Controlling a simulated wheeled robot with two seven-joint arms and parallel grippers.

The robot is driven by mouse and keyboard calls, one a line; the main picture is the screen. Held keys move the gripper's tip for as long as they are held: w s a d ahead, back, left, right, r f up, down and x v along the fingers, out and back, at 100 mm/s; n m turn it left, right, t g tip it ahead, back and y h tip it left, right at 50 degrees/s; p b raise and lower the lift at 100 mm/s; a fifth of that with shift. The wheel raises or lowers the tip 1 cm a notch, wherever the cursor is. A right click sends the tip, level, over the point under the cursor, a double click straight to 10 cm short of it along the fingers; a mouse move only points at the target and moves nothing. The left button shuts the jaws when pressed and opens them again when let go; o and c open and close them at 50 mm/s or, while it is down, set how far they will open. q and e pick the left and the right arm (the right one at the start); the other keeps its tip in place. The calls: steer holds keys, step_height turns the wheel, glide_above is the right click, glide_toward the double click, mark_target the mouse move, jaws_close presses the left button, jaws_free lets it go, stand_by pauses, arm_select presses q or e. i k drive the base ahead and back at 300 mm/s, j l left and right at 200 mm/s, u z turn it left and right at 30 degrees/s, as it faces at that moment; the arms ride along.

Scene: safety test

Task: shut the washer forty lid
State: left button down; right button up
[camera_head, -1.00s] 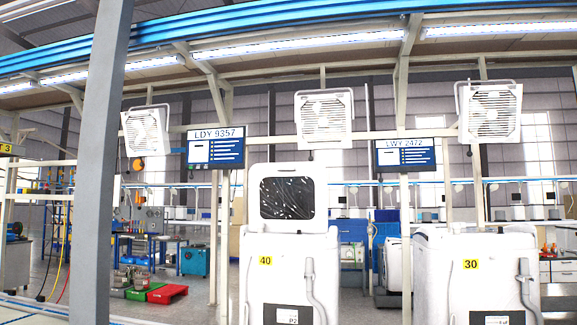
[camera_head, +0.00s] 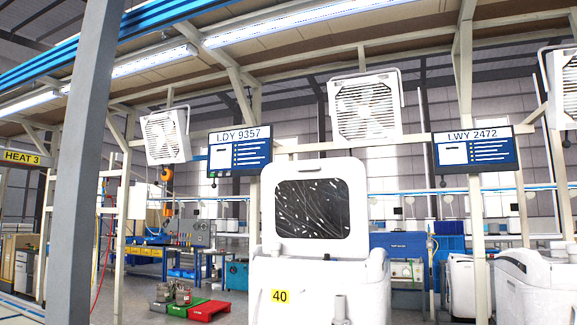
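The washer forty (camera_head: 362,285) is a white top-loading machine with a yellow "40" label (camera_head: 279,296) on its front, right of the picture's middle. Its lid (camera_head: 355,204) stands open, raised upright at the back of the machine's top. The lid has a white frame around a dark, streaked window. The inside of the tub is hidden from this height. Neither of my grippers shows in the head view.
Another white washer (camera_head: 535,285) stands at the right edge. A grey pillar (camera_head: 85,170) rises at the near left. Red and green crates (camera_head: 207,309) lie on the floor left of the washer. Fans (camera_head: 367,108) and signs (camera_head: 240,149) hang overhead.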

mark_target(315, 207)
steer(key=i+l+u, duration=0.45)
steer(key=i+l, duration=0.25)
steer(key=l, duration=0.15)
steer(key=i+l, duration=0.1)
steer(key=l, duration=0.2)
steer(key=i+l+u, duration=0.15)
steer(key=l, duration=0.5)
